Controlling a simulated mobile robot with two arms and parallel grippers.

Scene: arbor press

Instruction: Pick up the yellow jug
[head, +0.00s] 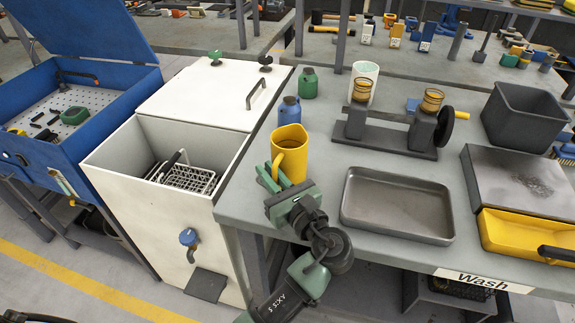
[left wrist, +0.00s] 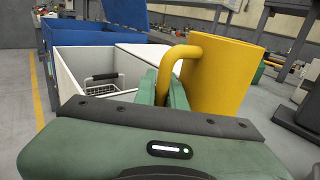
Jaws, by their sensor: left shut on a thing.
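The yellow jug (head: 291,154) is upright at the left edge of the grey bench in the head view. Its handle is on its left side. My left gripper (head: 272,176) is at the handle, shut on it. In the left wrist view the jug (left wrist: 222,75) fills the upper right, and its handle runs down between the green fingers of my left gripper (left wrist: 162,88). Whether the jug's base touches the bench cannot be told. My right gripper is not in view.
A blue bottle (head: 289,111) and a green bottle (head: 308,83) stand behind the jug. A grey tray (head: 398,205) lies to its right. An open white tank (head: 128,152) with a wire basket (head: 190,178) is on the left. A dark roller stand (head: 385,133) is behind the tray.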

